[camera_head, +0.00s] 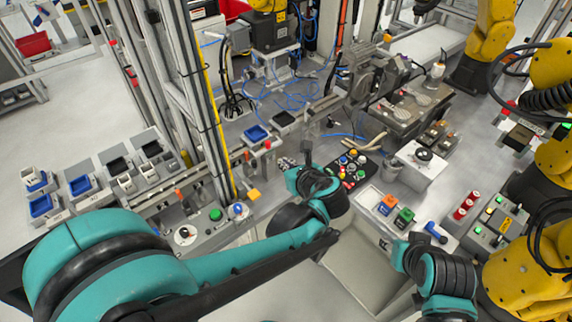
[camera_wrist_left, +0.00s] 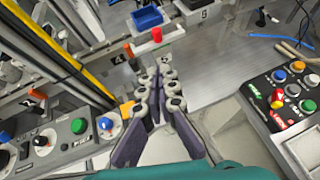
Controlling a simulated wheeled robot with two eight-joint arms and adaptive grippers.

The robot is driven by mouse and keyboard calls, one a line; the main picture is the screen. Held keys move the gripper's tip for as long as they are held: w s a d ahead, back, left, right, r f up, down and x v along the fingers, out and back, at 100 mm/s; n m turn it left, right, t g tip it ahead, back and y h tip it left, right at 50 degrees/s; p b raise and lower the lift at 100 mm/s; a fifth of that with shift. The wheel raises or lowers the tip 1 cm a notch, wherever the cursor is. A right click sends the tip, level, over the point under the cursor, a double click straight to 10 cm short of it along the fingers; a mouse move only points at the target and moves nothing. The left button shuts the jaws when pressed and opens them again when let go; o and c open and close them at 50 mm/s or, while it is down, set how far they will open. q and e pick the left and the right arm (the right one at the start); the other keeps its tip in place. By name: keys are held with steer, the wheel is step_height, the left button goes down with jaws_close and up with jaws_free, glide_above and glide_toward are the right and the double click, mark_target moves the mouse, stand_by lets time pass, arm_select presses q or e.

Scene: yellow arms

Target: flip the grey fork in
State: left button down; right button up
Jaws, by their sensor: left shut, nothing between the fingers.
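My left gripper (camera_head: 306,149) is seen small in the head view, past the teal wrist, over the grey metal deck. In the left wrist view my left gripper (camera_wrist_left: 165,64) is shut and empty, with its grey linked fingers close together. The fingertips are near the red-topped part and the orange post at the deck's edge. I cannot make out the grey fork for certain in either view; the fingers cover part of the deck just ahead. My right arm's teal and black links are at the lower right of the head view; its gripper does not show.
A button panel (camera_wrist_left: 293,95) stands right of my left gripper, and a panel with green and blue knobs (camera_wrist_left: 68,140) stands left. A yellow post (camera_head: 219,120) rises left of the gripper. Blue bins (camera_head: 257,133) sit beyond. Bare deck (camera_wrist_left: 225,70) lies ahead on the right.

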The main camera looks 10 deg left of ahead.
mark_target(269, 147)
arm_select(q)
steer(key=x, duration=0.3)
steer(key=b+x, duration=0.1)
steer(key=x, duration=0.2)
steer(key=r+b+x, duration=0.1)
steer(key=x, duration=0.2)
steer(key=shift+w+a+r, duration=0.1)
steer(key=shift+w+a, duration=0.15)
steer(key=shift+w, duration=0.1)
steer(key=shift+w+a, duration=0.25)
steer(key=shift+w, duration=0.15)
steer(key=shift+r, duration=0.1)
steer(key=shift+w+a, duration=0.75)
steer(key=shift+a, duration=0.3)
